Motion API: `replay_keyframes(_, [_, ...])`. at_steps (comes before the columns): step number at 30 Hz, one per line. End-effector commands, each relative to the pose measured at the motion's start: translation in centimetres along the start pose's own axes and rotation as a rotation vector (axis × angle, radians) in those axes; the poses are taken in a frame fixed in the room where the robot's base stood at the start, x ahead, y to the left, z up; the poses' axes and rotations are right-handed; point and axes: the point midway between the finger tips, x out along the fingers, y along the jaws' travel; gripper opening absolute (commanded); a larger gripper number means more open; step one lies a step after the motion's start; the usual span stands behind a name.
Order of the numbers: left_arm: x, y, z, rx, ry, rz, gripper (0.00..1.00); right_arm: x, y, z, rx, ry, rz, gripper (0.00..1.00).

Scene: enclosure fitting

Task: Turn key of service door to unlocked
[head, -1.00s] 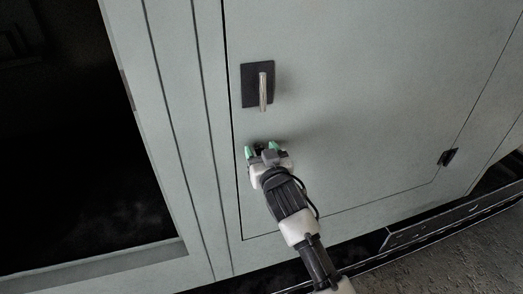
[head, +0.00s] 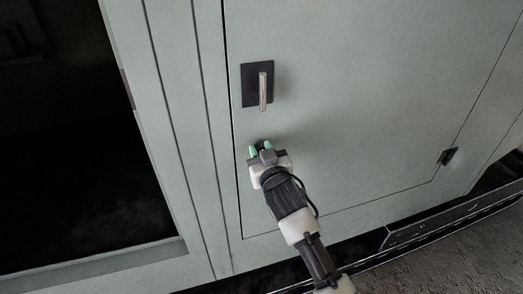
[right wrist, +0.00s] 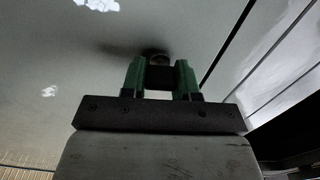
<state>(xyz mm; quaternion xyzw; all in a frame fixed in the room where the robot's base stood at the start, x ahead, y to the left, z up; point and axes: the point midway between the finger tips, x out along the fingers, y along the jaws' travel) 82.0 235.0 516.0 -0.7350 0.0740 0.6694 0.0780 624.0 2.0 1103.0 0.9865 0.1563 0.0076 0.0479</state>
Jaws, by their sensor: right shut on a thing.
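The service door (head: 350,110) is a pale grey-green panel, closed in its frame. My right gripper (head: 261,150) is at the door below the handle, its green fingertips close together. In the right wrist view the green fingers (right wrist: 160,78) are shut on a dark block, the key (right wrist: 160,77), one finger on each side. My left gripper is not in view.
A pale bar handle (head: 263,92) on a dark plate sits above my gripper. A dark hinge (head: 447,157) is at the door's right side. A dark opening (head: 70,150) is at the left. A dark rail (head: 430,228) runs along the bottom right.

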Motion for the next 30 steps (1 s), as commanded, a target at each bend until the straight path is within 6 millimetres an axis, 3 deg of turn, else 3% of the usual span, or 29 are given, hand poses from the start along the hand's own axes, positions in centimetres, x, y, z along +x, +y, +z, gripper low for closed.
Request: replay_keyframes(30, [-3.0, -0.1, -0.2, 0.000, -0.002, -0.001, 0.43, 0.0, -0.2, 0.1, -0.928, -0.001, -0.001, 0.06])
